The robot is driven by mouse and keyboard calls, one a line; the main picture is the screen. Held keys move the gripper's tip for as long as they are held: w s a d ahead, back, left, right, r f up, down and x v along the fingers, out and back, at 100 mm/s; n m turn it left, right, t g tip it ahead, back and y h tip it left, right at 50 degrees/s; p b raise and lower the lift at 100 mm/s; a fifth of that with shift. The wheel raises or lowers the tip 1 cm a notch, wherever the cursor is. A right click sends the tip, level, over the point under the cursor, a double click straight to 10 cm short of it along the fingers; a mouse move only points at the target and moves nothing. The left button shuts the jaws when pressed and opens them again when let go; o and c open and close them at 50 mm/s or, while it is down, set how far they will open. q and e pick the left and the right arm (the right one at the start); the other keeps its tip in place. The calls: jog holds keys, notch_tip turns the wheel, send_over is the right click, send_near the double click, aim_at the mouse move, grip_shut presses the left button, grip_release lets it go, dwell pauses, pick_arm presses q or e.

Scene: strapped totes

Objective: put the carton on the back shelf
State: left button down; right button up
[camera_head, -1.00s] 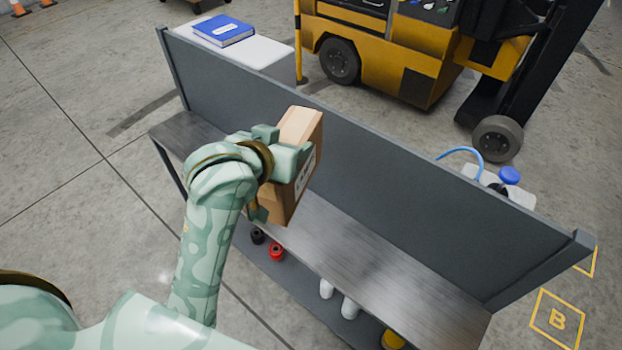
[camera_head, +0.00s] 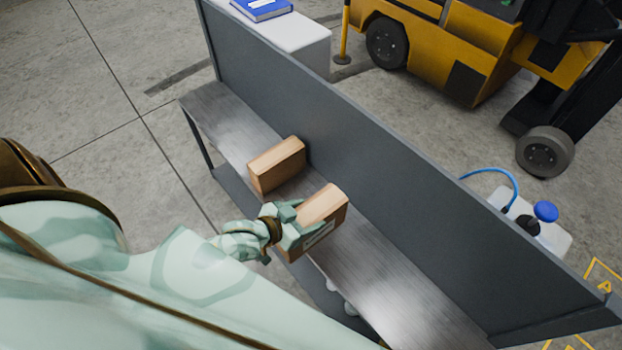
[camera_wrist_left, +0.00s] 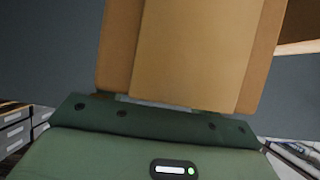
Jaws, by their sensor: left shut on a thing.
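A brown carton (camera_head: 323,207) with a white label is in my left gripper (camera_head: 287,224), which is shut on it. The carton is over the middle of the grey metal shelf (camera_head: 375,285); I cannot tell whether it touches the surface. In the left wrist view the held carton (camera_wrist_left: 195,50) rises above my gripper's green body. A second brown carton (camera_head: 277,165) sits on the shelf further left, against or close to the tall back panel (camera_head: 400,170). My right gripper is not in view.
The back panel runs along the shelf's far side. The shelf is bare toward the right front and far left. Beyond the panel are a white surface with a blue binder (camera_head: 262,8), a yellow forklift (camera_head: 440,50) and a white container with a blue cap (camera_head: 545,212).

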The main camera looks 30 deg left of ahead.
aim_at(316, 199)
pick_arm(q)
jog(key=w+f, duration=0.1)
jog(key=w, duration=0.1)
jog(key=w+f+b, duration=0.1)
jog(key=w, duration=0.1)
jog(key=w+a+f+b, duration=0.1)
jog(key=w, duration=0.2)
jog(key=shift+w+a+f, duration=0.1)
jog(key=shift+f, duration=0.1)
jog(key=w+f+b, duration=0.4)
jog(key=f+b, duration=0.1)
jog(key=f, duration=0.3)
jog(key=shift+w+a, duration=0.15)
jog(key=shift+a, duration=0.1)
jog(key=shift+f, duration=0.2)
jog(key=shift+c, duration=1.6)
grip_release()
jog(key=shift+f, duration=0.1)
